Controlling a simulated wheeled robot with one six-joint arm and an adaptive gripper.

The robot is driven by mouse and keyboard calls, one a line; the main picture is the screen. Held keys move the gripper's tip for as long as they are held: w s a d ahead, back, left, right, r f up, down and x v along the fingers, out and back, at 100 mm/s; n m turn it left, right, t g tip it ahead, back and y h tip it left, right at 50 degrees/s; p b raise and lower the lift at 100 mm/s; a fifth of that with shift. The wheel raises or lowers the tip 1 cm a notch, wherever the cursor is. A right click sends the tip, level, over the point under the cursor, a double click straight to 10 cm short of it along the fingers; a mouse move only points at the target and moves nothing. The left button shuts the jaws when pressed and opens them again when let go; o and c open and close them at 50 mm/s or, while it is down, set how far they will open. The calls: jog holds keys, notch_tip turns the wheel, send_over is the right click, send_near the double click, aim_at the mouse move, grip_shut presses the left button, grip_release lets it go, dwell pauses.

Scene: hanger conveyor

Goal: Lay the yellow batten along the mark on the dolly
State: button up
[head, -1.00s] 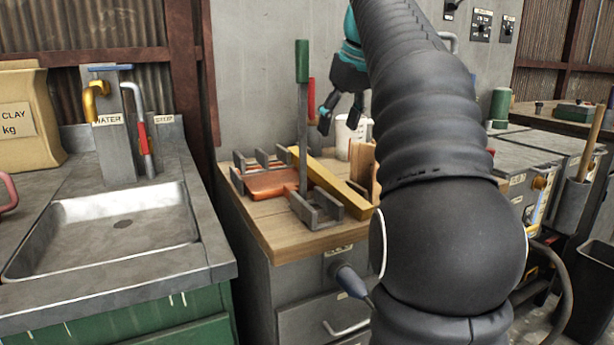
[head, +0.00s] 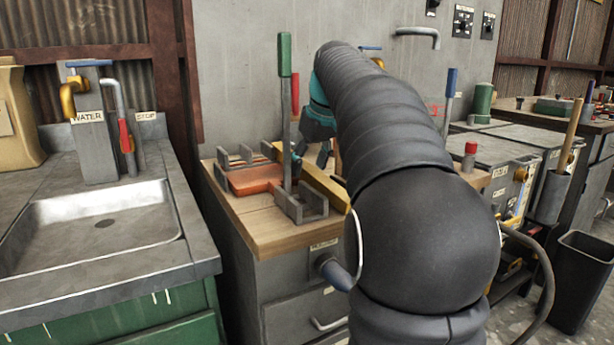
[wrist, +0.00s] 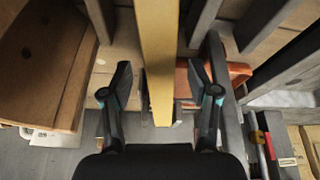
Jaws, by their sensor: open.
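The yellow batten (head: 329,188) lies slantwise on the wooden-topped bench, beside a grey slotted fixture; my arm covers part of it. In the wrist view the batten (wrist: 157,50) runs down the middle of the picture. My gripper (head: 311,153) is low over the batten, partly hidden behind my arm. In the wrist view my gripper (wrist: 158,82) is open, one finger on each side of the batten, with a gap on both sides. I cannot make out the dolly or its mark.
An orange-red block (head: 255,179) sits among grey slotted holders. A green-handled upright lever (head: 285,60) stands close left of my gripper. In the wrist view a brown block (wrist: 45,60) stands left. A sink (head: 90,230) is at left, and a black bin (head: 580,285) at right.

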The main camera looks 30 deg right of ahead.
jog(key=shift+w+f, duration=0.25)
jog(key=shift+f, duration=0.35)
grip_shut()
jog(key=shift+r, duration=0.1)
